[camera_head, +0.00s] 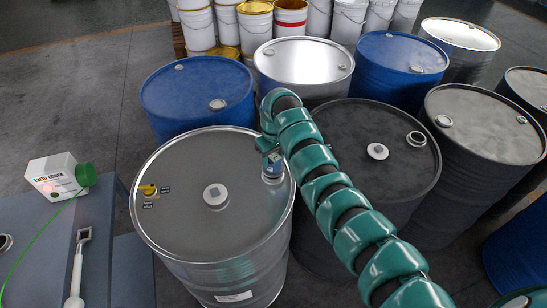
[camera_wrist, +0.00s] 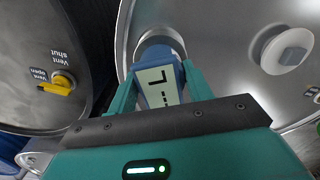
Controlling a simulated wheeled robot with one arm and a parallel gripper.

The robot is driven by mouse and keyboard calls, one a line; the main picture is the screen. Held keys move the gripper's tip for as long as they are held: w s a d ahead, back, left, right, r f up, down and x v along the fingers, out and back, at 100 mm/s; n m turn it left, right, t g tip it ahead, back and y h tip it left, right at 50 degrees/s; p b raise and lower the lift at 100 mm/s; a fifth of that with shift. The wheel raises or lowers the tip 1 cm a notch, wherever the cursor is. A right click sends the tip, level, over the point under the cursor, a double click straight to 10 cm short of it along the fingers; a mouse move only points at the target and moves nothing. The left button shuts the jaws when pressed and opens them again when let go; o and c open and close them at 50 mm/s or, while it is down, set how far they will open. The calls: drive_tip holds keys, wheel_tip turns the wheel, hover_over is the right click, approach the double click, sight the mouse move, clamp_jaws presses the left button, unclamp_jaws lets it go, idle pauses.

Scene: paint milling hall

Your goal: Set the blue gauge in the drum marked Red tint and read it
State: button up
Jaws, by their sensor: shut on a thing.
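The blue gauge (camera_wrist: 161,82) is between the fingers of my gripper (camera_wrist: 160,88), which is shut on it. Its pale display faces the wrist camera and shows one dark character with short dashes. Behind its far end is a silver ring (camera_wrist: 160,41) on a drum lid; I cannot tell how deep the gauge sits. In the head view the gauge (camera_head: 272,166) is at the upper right of the front silver drum's lid (camera_head: 195,235). That drum has a white cap, a yellow vent handle (camera_head: 148,190) and a front label too small to read.
A dark drum (camera_head: 350,115) stands to the right, partly behind my arm; the wrist view shows a lid with a yellow vent handle (camera_wrist: 55,88). Blue drums (camera_head: 195,88) stand behind.

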drive_tip(key=shift+f+b, duration=0.5)
drive_tip(key=shift+f, duration=0.35)
drive_tip(key=o, duration=1.3)
drive_tip(key=shift+c, duration=0.2)
drive_tip(key=shift+r, duration=0.1)
wheel_tip(320, 180, up, 17)
drive_tip(key=b, duration=0.4)
drive_tip(key=shift+r, duration=0.1)
